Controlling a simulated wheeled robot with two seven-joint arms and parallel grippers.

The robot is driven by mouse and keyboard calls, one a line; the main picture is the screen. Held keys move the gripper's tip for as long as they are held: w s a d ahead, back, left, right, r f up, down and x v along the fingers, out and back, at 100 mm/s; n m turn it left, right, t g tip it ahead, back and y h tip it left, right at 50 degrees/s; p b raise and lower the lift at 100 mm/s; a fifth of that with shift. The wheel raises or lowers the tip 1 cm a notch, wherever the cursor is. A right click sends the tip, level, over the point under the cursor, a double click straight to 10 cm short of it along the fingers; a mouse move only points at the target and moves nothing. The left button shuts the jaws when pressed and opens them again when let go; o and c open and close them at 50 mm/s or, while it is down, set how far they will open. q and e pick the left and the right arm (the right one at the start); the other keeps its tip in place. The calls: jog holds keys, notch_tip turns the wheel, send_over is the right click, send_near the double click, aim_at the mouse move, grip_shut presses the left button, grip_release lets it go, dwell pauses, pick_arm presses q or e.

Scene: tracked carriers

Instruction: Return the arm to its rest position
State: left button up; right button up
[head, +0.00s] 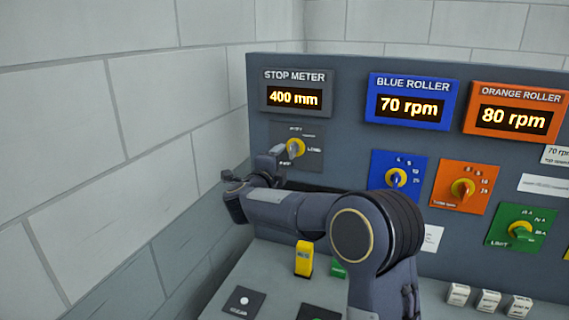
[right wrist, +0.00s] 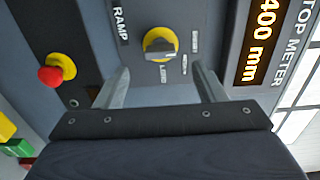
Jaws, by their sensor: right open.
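My right arm reaches across the head view from the bottom right, and its gripper (head: 255,168) is in front of the panel's left part, near the yellow-and-grey knob (head: 295,148) under the stop meter. In the right wrist view the right gripper (right wrist: 162,86) has its two fingers spread apart with nothing between them. The same knob (right wrist: 160,44) shows beyond the fingertips, with a visible gap to each finger. My left gripper is not in view.
The grey panel (head: 330,150) carries the stop meter (head: 296,95) reading 400 mm, the blue roller display (head: 410,103) and the orange roller display (head: 514,112). A red button (right wrist: 50,76) shows in the right wrist view. A block wall (head: 100,150) stands close on the left.

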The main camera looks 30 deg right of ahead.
jog(key=shift+s+a, duration=0.5)
jog(key=shift+a, duration=0.05)
jog(key=s+a+r+n+t+y, duration=0.1)
jog(key=s+a+n+t+y, duration=0.1)
jog(key=s+a+n+y, duration=0.35)
jog(key=s+a+r+n+t+y, duration=0.1)
jog(key=s+a+n+t+y, duration=0.1)
jog(key=s+n+y, duration=0.6)
jog(key=s+a+f+n+g+y, duration=0.1)
jog(key=s+a+f+n+g, duration=0.1)
jog(key=s+f, duration=0.4)
jog(key=s+a+f+n+g+y, duration=0.1)
jog(key=s+f+n+g, duration=0.3)
jog(key=s, duration=0.8)
jog(key=s+a+f+n+g+y, duration=0.2)
jog(key=s+a+f+n+g, duration=0.2)
jog(key=s+f+n, duration=0.3)
notch_tip(320, 180, down, 2)
jog(key=shift+s+f, duration=0.2)
jog(key=shift+s, duration=0.85)
